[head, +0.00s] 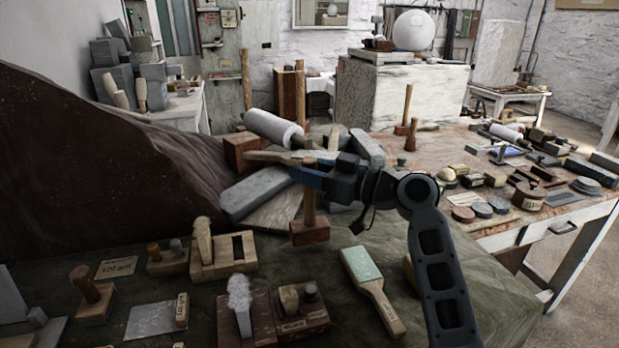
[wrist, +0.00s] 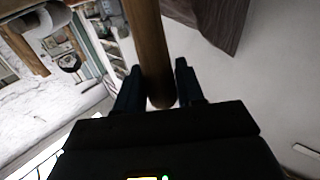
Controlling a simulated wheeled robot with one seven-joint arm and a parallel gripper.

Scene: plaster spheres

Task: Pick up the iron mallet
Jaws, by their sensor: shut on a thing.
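My gripper (head: 308,177) has its blue fingers shut around the wooden handle of a mallet (head: 310,232). The mallet is upright, with its reddish-brown block head at the bottom; I cannot tell from its look whether it is iron. The head shows just over the greenish cloth, and I cannot tell whether it touches. In the wrist view the round handle (wrist: 150,45) runs between the two fingers (wrist: 157,88), and the mallet's head is out of sight. Another mallet-like tool (head: 92,293) stands at the lower left.
Grey stone blocks (head: 258,192) and a white roll (head: 275,128) lie just behind my gripper. A green-topped float (head: 372,290) and several small wooden tools lie in front. The worktable (head: 480,222) at right carries many tools. A white sphere (head: 413,30) stands at the back.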

